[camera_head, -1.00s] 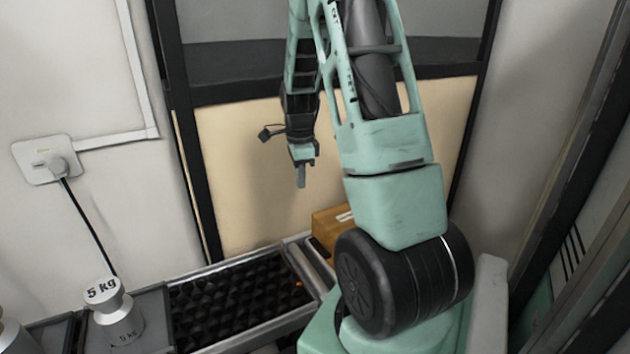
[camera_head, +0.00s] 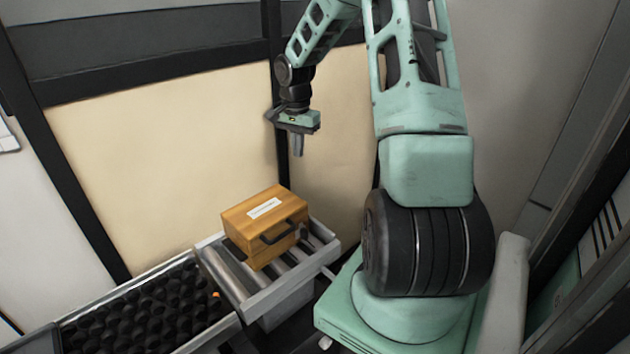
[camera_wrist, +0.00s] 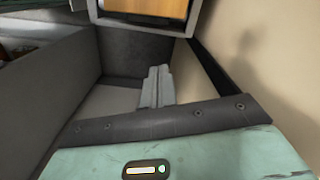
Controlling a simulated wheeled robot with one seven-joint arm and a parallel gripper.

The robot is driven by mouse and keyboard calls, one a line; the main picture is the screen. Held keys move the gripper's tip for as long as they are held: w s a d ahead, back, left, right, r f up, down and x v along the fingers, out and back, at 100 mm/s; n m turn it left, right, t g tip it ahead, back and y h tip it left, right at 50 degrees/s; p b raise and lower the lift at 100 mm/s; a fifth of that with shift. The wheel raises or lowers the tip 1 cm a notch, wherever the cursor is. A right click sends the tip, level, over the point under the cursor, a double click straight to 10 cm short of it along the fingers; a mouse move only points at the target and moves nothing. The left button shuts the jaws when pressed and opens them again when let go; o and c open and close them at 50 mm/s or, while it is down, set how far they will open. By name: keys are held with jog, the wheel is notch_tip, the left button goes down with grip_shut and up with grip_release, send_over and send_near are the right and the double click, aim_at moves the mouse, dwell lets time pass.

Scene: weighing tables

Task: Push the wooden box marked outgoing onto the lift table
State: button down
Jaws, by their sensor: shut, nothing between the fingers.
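The wooden box (camera_head: 268,228), with a white label on top too small to read and a dark handle on its side, sits on a short grey roller table (camera_head: 235,287). A longer table with a black studded surface (camera_head: 150,310) adjoins it at the lower left. I cannot tell from the frames which is the lift table. My gripper (camera_head: 298,152) is shut and empty, pointing down, above and beyond the box and apart from it. In the wrist view its closed fingers (camera_wrist: 157,86) show, with part of the box (camera_wrist: 150,8) at the top edge.
A tan panel (camera_head: 150,150) with dark frame posts stands behind the tables. A dark post (camera_head: 272,60) rises just behind my gripper. Grey low walls (camera_wrist: 50,85) show in the wrist view, with the tan panel close on the right.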

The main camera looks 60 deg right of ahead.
aim_at(287, 194)
jog(key=shift+s+a+f+p, duration=0.15)
jog(key=shift+a+f, duration=0.5)
jog(key=shift+f, duration=1)
jog(key=shift+s+a+f+p, duration=0.15)
jog(key=shift+a+f, duration=0.5)
jog(key=shift+f, duration=0.95)
jog(key=shift+a+f+p, duration=0.2)
jog(key=shift+a+f, duration=0.45)
jog(key=shift+f, duration=1)
jog(key=shift+a, duration=0.1)
jog(key=shift+a+f, duration=0.1)
jog(key=shift+a, duration=0.25)
jog(key=shift+s+a+b, duration=0.25)
jog(key=shift+a+b, duration=0.4)
jog(key=shift+a, duration=0.45)
notch_tip(287, 194, up, 18)
jog(key=shift+f+p, duration=0.2)
jog(key=shift+p, duration=0.25)
